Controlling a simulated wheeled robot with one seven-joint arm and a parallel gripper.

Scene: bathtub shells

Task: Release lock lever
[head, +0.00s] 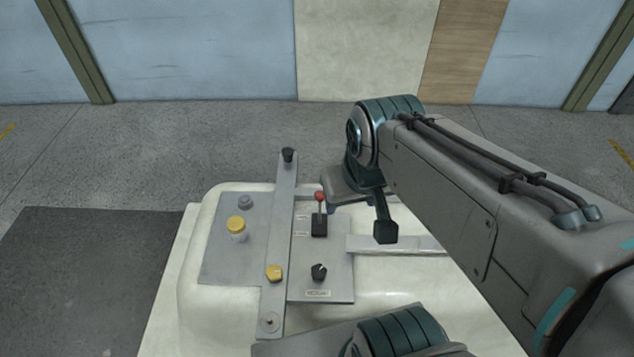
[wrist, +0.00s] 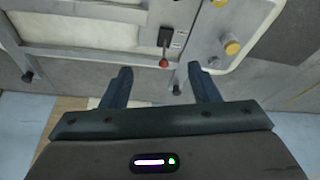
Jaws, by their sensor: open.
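A short lever with a red knob (head: 320,196) rises from a black base on the grey panel of a pale tub shell (head: 197,290). A long grey bar (head: 284,210) with a black end knob lies left of it. No label shows which is the lock lever. My gripper (wrist: 159,69) is open and empty in the wrist view. The red knob (wrist: 163,62) appears between its fingertips, apart from both; the long bar's black knob (wrist: 177,90) also appears between the fingers. In the head view, one dark finger (head: 384,222) shows right of the red lever; the other is hidden.
A yellow button (head: 237,225), a yellow knob (head: 274,272) and a black dial (head: 319,271) share the panel area. A second grey bar (head: 415,245) lies to the right, partly behind my arm. Open floor (head: 150,150) lies beyond the shell.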

